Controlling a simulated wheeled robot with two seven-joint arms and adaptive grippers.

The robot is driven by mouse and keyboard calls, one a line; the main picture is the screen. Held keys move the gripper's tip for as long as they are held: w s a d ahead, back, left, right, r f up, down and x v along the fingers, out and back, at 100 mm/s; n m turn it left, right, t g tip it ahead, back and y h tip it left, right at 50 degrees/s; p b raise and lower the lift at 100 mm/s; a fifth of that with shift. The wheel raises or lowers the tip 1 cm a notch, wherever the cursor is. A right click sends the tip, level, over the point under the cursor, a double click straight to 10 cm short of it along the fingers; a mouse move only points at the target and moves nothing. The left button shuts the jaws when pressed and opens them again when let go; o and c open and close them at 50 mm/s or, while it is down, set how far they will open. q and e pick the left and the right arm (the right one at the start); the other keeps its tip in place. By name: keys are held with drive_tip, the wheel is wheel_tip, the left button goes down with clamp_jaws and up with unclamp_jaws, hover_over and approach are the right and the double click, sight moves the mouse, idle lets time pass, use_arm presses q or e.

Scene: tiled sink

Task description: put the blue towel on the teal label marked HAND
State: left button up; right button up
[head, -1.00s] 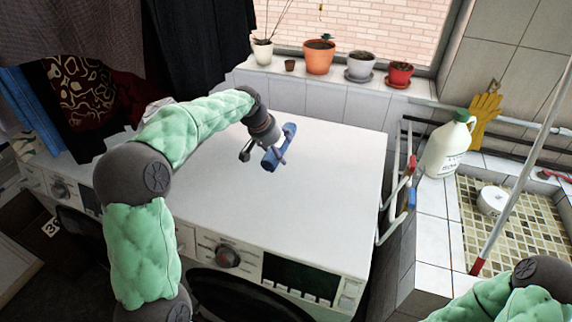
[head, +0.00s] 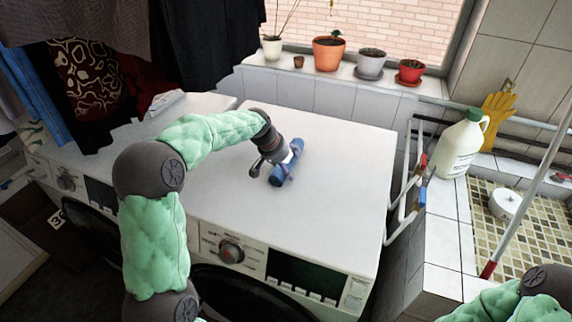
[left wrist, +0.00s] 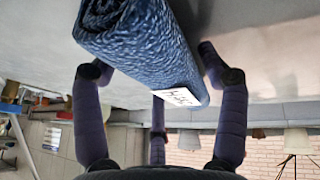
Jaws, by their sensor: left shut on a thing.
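The blue towel (head: 289,163) is a small roll over the white top of the washing machine (head: 340,155). My left gripper (head: 273,170) is shut on it. In the left wrist view the towel (left wrist: 140,45) lies between my dark fingers, with a white tag (left wrist: 182,94) whose lettering I cannot read. I cannot tell whether the towel touches the machine top. I see no teal label marked HAND in either view. My right arm shows at the bottom right of the head view, but its gripper is out of view.
Several potted plants, including an orange pot (head: 328,54), stand on the window ledge behind. A white jug (head: 458,145) and a tiled sink basin (head: 480,215) are at the right. A folding rack (head: 408,190) stands beside the machine. Dark clothes hang at the left.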

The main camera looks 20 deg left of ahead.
use_arm(q)
drive_tip(key=o, duration=1.2)
drive_tip(key=shift+c, duration=0.2)
drive_tip(key=shift+r, duration=0.1)
